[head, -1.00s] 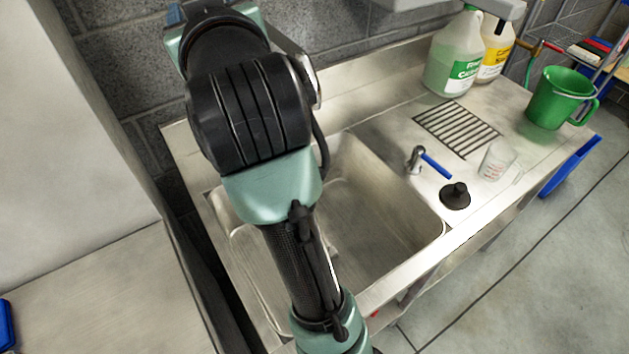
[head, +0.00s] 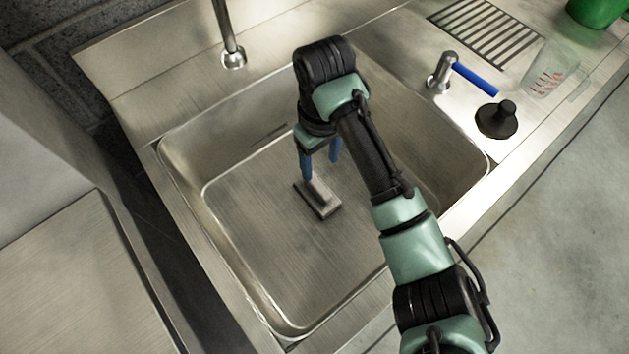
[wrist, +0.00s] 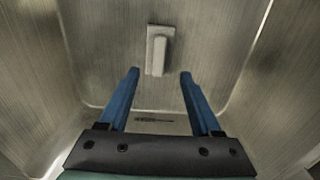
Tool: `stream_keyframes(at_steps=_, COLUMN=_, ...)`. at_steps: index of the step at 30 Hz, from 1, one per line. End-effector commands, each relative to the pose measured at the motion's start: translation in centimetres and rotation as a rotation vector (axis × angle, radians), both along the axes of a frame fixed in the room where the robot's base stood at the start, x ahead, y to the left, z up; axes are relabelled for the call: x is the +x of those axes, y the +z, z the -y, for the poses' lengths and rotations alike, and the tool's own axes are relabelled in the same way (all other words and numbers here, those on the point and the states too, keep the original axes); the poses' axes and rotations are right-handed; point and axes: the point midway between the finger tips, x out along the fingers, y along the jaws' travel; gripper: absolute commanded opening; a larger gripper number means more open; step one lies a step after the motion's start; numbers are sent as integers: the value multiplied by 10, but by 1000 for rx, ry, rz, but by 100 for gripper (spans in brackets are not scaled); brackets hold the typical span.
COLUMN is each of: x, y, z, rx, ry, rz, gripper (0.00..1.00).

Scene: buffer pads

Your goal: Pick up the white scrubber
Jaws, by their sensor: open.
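The white scrubber (head: 319,199) looks pale grey and lies on the bottom of the steel sink (head: 265,270). In the wrist view the scrubber (wrist: 158,50) lies ahead of the fingertips, roughly centred between them. My gripper (head: 321,170) hangs inside the sink, with its two blue fingers close to the scrubber in the head view. In the wrist view my gripper (wrist: 160,72) is open with nothing between its fingers. I cannot tell the exact height of the fingertips above the scrubber.
A faucet (head: 232,50) stands behind the sink. A tap with a blue lever (head: 474,79), a black plug (head: 497,119), a clear measuring cup (head: 549,72) and a drain grate (head: 487,32) are on the right counter. The sink walls surround my gripper; the sink floor around the scrubber is clear.

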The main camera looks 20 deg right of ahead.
Motion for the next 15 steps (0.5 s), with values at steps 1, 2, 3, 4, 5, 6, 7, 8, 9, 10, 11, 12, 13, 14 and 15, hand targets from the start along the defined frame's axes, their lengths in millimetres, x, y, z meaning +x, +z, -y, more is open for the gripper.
stream_keyframes(at_steps=1, x=-1, y=-13, z=0, rx=1, ry=-1, rz=-3, gripper=65)
stream_keyframes(at_steps=2, x=-1, y=-19, z=0, rx=1, ry=-1, rz=-3, gripper=65)
stream_keyframes(at_steps=3, x=-1, y=-27, z=0, rx=1, ry=-1, rz=-3, gripper=65)
stream_keyframes(at_steps=4, x=0, y=-32, z=0, rx=1, ry=-1, rz=-2, gripper=65)
stream_keyframes(at_steps=5, x=0, y=-37, z=0, rx=1, ry=-1, rz=-1, gripper=65)
stream_keyframes(at_steps=6, x=0, y=-44, z=0, rx=1, ry=0, rz=0, gripper=65)
stream_keyframes(at_steps=7, x=0, y=-47, z=0, rx=1, ry=0, rz=1, gripper=65)
stream_keyframes(at_steps=8, x=0, y=-50, z=0, rx=0, ry=0, rz=1, gripper=65)
stream_keyframes(at_steps=9, x=1, y=-54, z=0, rx=0, ry=0, rz=1, gripper=65)
stream_keyframes(at_steps=10, x=1, y=-56, z=0, rx=1, ry=0, rz=2, gripper=65)
stream_keyframes(at_steps=11, x=1, y=-57, z=-1, rx=1, ry=1, rz=2, gripper=65)
stream_keyframes(at_steps=12, x=1, y=-59, z=-1, rx=0, ry=1, rz=2, gripper=65)
stream_keyframes(at_steps=13, x=1, y=-61, z=-1, rx=0, ry=1, rz=2, gripper=65)
stream_keyframes(at_steps=14, x=2, y=-63, z=-1, rx=0, ry=1, rz=2, gripper=65)
stream_keyframes(at_steps=15, x=3, y=-68, z=-1, rx=0, ry=1, rz=2, gripper=65)
